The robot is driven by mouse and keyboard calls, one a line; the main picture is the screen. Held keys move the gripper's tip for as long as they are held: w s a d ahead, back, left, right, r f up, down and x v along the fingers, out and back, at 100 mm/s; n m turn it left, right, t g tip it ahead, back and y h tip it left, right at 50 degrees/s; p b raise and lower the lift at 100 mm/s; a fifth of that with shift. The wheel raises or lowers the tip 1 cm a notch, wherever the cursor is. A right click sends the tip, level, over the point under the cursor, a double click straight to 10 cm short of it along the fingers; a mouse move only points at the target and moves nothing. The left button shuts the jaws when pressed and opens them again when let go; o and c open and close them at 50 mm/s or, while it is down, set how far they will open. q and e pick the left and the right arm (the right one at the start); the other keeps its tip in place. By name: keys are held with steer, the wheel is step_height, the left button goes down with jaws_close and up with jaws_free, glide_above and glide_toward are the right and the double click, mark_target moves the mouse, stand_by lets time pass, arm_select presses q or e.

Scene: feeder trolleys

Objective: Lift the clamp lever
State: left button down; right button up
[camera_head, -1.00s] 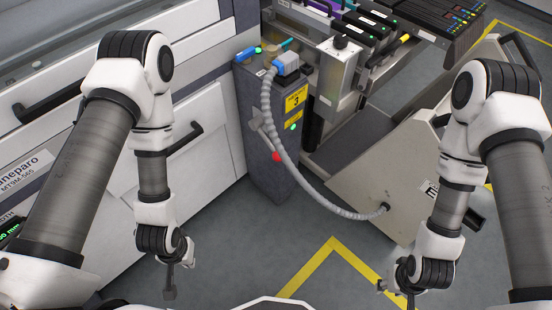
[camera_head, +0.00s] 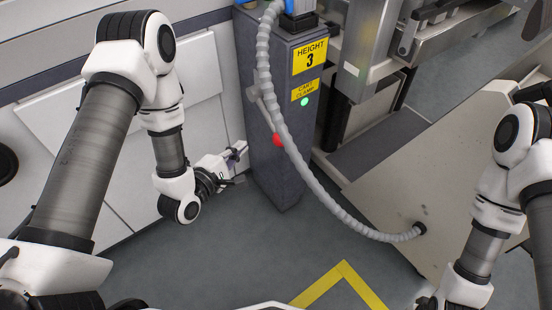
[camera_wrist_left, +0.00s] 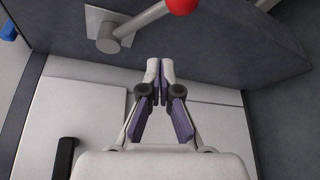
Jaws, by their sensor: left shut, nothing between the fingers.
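The clamp lever is a grey bar (camera_head: 266,110) with a red ball knob (camera_head: 279,140), angled downward on the side of a dark grey post (camera_head: 285,170) below a yellow cart clamp label (camera_head: 305,91). In the left wrist view, the lever's bar (camera_wrist_left: 143,19) and red knob (camera_wrist_left: 183,5) show at the top edge, beyond the fingertips. My left gripper (camera_head: 241,152) is left of the post, a little below and left of the knob, apart from the lever. Its fingers (camera_wrist_left: 160,68) are together and empty. My right gripper is out of the picture.
A grey ribbed hose (camera_head: 300,170) hangs in front of the post and runs to a beige trolley panel (camera_head: 410,170). White cabinet panels (camera_head: 205,70) stand behind my left arm. A yellow floor line (camera_head: 343,272) marks open floor in front.

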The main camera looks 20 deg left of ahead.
mark_target(268, 116)
arm_select(q)
steer(key=f, duration=0.1)
steer(key=f+b, duration=0.2)
steer(key=shift+w+a+f, duration=0.15)
steer(key=shift+w+a, duration=0.1)
steer(key=shift+a, duration=0.05)
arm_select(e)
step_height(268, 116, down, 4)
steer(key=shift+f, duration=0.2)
arm_select(q)
steer(key=b+x, duration=0.4)
steer(key=x, duration=0.6)
steer(key=d, duration=0.1)
steer(key=s+d+r, duration=0.1)
steer(key=s+d, duration=0.1)
steer(key=shift+d+r, duration=0.15)
steer(key=shift+r, duration=0.15)
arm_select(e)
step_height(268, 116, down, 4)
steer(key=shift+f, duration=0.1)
